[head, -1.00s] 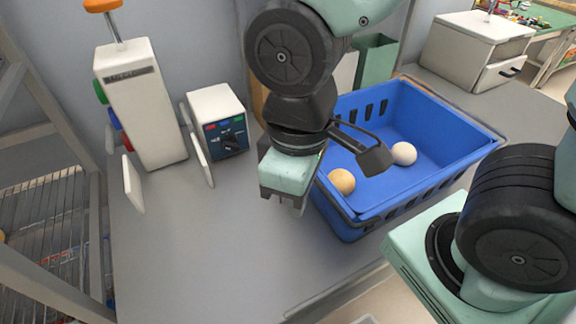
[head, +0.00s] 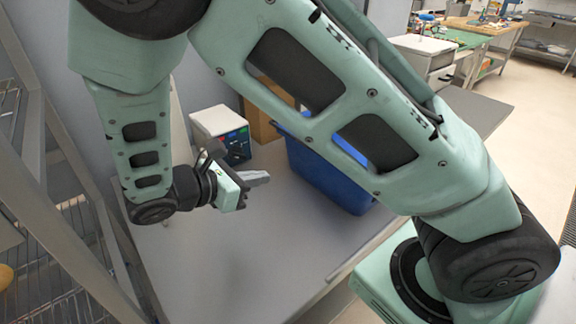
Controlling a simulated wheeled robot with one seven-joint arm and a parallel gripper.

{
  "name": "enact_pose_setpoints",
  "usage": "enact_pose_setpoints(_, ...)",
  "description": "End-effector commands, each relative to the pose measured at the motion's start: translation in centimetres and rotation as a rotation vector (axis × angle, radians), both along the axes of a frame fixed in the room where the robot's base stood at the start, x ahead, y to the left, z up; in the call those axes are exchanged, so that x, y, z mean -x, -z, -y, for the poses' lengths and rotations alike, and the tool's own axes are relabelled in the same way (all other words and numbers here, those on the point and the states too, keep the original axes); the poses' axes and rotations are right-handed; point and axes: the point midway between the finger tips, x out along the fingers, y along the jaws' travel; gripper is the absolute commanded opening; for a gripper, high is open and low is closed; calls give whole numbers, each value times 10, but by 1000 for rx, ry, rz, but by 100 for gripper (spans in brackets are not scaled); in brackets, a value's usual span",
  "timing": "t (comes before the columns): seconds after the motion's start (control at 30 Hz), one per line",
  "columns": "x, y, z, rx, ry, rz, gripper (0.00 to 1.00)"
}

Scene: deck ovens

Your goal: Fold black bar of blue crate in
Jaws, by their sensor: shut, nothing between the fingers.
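The blue crate (head: 328,180) stands on the grey table, partly hidden behind my arm. My gripper (head: 264,178) is shut and empty. It is just left of the crate, with its fingers pointing right toward the crate's side. I cannot tell exactly how far the fingertips are from the crate.
A white box with a dark control panel (head: 215,122) stands behind my gripper. A brown box (head: 262,126) is beside it at the wall. A wire rack (head: 75,240) stands at the left. The grey table (head: 250,255) is clear in front.

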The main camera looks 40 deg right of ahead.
Motion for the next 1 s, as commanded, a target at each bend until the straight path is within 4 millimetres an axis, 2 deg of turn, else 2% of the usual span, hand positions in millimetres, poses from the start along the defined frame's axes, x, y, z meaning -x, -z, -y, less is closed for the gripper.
enact_pose_setpoints(0.4,-4,0,1,21,-10,-2,0)
enact_pose_setpoints(0.53,-3,1,8,22,-10,-3,0)
enact_pose_setpoints(0.67,-4,7,26,22,-7,-4,0)
enact_pose_setpoints(1.0,-6,30,92,23,-7,-4,0)
